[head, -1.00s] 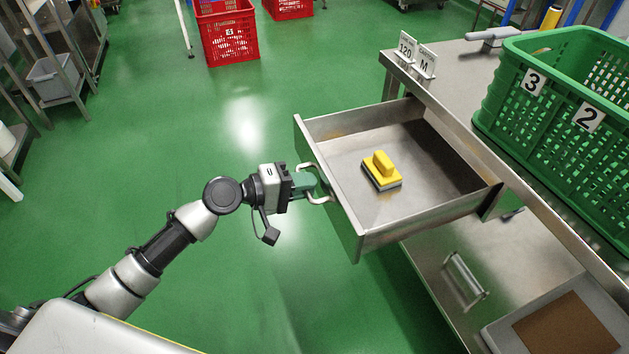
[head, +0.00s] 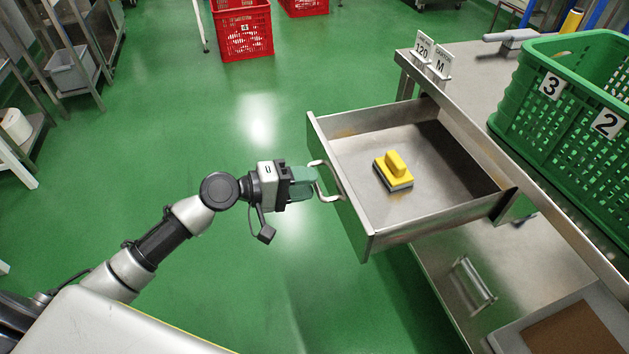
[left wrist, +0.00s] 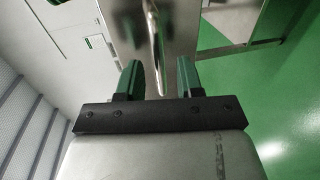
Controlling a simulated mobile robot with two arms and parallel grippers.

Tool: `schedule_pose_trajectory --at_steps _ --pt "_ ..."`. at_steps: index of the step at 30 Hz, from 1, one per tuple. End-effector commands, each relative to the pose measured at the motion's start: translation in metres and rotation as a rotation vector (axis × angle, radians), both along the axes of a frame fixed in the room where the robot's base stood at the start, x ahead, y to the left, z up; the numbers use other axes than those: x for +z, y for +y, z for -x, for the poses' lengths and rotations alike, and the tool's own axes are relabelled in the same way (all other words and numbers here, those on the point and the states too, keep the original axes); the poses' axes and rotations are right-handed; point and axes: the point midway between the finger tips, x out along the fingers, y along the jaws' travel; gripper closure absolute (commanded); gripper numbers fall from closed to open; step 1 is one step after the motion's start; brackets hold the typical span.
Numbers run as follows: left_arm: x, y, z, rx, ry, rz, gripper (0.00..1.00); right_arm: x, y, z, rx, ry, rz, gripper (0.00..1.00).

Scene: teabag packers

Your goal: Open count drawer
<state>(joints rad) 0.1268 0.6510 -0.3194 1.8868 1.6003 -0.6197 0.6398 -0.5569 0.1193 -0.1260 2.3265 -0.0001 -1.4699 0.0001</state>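The steel drawer (head: 352,219) stands pulled well out from the bench on its left side. Its bar handle (head: 328,183) faces my left gripper (head: 312,181). In the left wrist view my left gripper (left wrist: 158,74) has its two green fingers spread apart, with the handle (left wrist: 156,40) lined up between and ahead of them. The fingers do not close on it; whether they touch it I cannot tell. A yellow-handled block (head: 393,171) lies inside the drawer. My right gripper is not in view.
The steel bench (head: 470,68) carries a green crate (head: 560,125) and small label signs (head: 431,56). A lower shelf with another handle (head: 473,283) lies below the drawer. Red crates (head: 243,30) stand far back. The green floor left of the drawer is clear.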

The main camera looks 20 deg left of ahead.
Motion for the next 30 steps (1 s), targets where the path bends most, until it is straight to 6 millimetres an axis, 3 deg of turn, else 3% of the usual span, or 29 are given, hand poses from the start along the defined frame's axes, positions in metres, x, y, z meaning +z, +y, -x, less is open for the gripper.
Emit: schedule_pose_trajectory --at_steps 6,12,30 --pt "0.006 0.037 0.027 0.001 0.004 -0.004 0.64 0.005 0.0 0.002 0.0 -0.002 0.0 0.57" --pt "0.013 0.06 0.044 0.001 0.002 -0.002 0.64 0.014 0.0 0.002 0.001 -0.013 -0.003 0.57" --pt "0.016 0.066 0.048 0.0 0.0 -0.001 0.64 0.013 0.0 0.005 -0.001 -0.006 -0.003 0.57"
